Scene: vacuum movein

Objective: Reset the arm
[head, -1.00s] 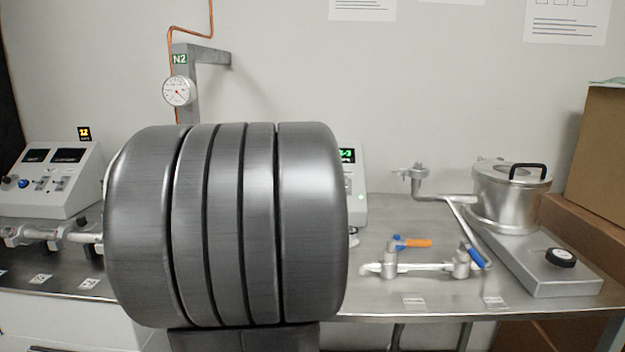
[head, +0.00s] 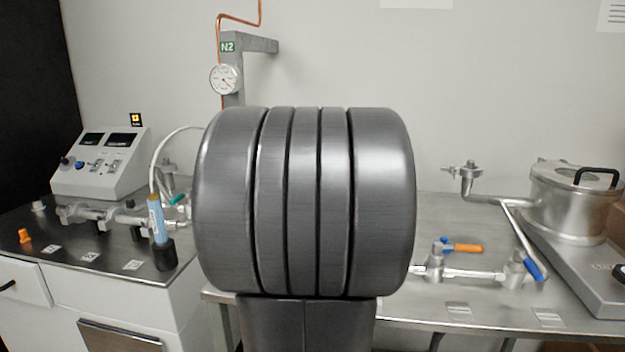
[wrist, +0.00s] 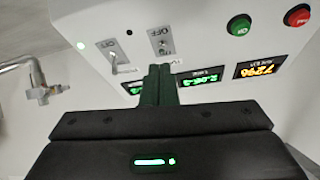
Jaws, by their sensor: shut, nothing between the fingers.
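My gripper (wrist: 160,84) shows in the wrist view with its two dark fingers together and nothing between them. It points toward a light grey control box (wrist: 215,25), and the fingertips overlap the lower part of its panel in the picture. The box carries toggle switches, lit green and orange displays, a green button (wrist: 238,25) and a red button (wrist: 299,15). I cannot tell whether the fingers touch the box. In the head view my own large grey arm link fills the middle, and my gripper is hidden there.
A metal bench holds a pipe with orange and blue valve handles (head: 461,248) and a steel vessel (head: 575,200) at right. At left are a control console (head: 100,165), pipe fittings (head: 100,214) and a blue-labelled probe (head: 157,220). A gauge (head: 225,79) hangs on a post behind.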

